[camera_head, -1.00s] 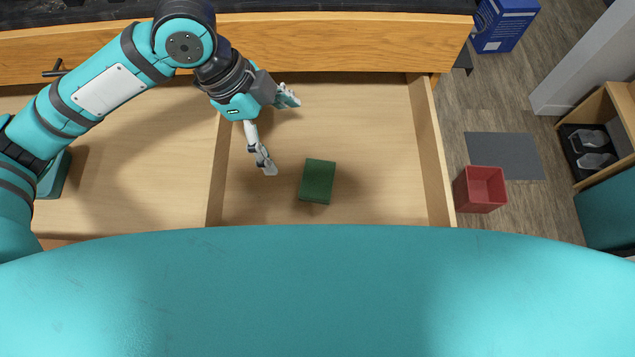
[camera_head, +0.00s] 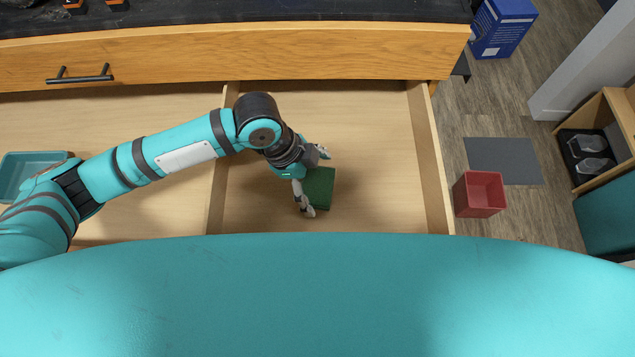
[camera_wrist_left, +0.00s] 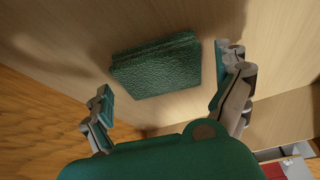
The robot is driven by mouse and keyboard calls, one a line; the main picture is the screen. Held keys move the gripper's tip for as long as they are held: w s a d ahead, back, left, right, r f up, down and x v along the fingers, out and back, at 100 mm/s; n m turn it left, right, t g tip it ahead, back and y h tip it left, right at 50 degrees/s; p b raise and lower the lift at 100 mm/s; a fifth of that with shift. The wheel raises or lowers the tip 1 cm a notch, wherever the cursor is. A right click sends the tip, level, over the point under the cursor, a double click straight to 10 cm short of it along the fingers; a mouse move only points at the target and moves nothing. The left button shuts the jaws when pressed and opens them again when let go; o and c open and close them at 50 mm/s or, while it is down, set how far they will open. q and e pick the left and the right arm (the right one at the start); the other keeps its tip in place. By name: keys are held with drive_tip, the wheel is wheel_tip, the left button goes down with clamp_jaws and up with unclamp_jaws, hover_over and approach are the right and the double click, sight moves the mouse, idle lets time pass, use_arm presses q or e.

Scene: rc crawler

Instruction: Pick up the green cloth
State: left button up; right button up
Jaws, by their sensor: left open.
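The green cloth (camera_head: 321,188) is a dark green folded block lying flat on the floor of the open drawer's right compartment. My left gripper (camera_head: 316,181) is open, with its fingers spread at the cloth's left side in the head view; the gripper hides part of the cloth's left edge. In the left wrist view the cloth (camera_wrist_left: 157,66) lies ahead of the gripper (camera_wrist_left: 166,96), roughly between the two spread fingers, and nothing is held. My right gripper is not in view.
The wooden drawer has a divider (camera_head: 216,190) left of the cloth and a side wall (camera_head: 430,160) to the right. A teal tray (camera_head: 28,172) sits in the left compartment. A red bin (camera_head: 479,193) and a blue box (camera_head: 503,28) stand on the floor at right.

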sight(316, 185)
use_arm(q)
drive_tip(key=shift+d+f, duration=0.2)
drive_tip(key=shift+f, duration=0.25)
drive_tip(key=c, duration=0.9)
drive_tip(key=shift+r, duration=0.1)
wheel_tip(316, 185, up, 10)
